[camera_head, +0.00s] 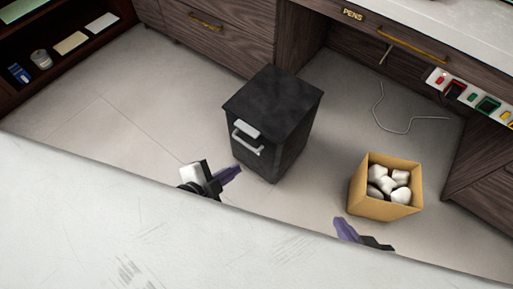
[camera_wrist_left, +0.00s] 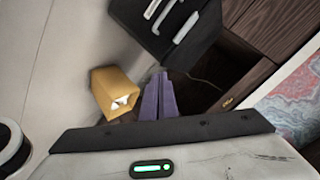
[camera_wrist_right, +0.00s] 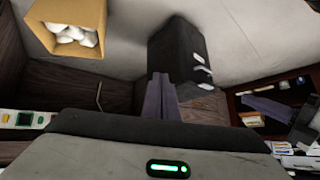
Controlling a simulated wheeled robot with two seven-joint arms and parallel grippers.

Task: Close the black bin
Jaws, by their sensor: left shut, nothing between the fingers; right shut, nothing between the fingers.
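The black bin (camera_head: 271,120) stands upright on the floor in the middle of the head view, its flat lid down on top. Two light grey handles (camera_head: 247,138) sit on its front face. The bin also shows in the left wrist view (camera_wrist_left: 160,38) and in the right wrist view (camera_wrist_right: 172,52). My left gripper (camera_head: 236,170) is shut and empty, just left of the bin's lower front and seemingly apart from it. My right gripper (camera_head: 340,222) is shut and empty, to the right of the bin and below the cardboard box.
An open cardboard box (camera_head: 385,207) with several white lumps stands to the right of the bin. Wooden drawers (camera_head: 215,35) stand behind, and a dark shelf (camera_head: 70,60) is at upper left. A thin cable (camera_head: 383,118) lies on the floor. The floor left of the bin is clear.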

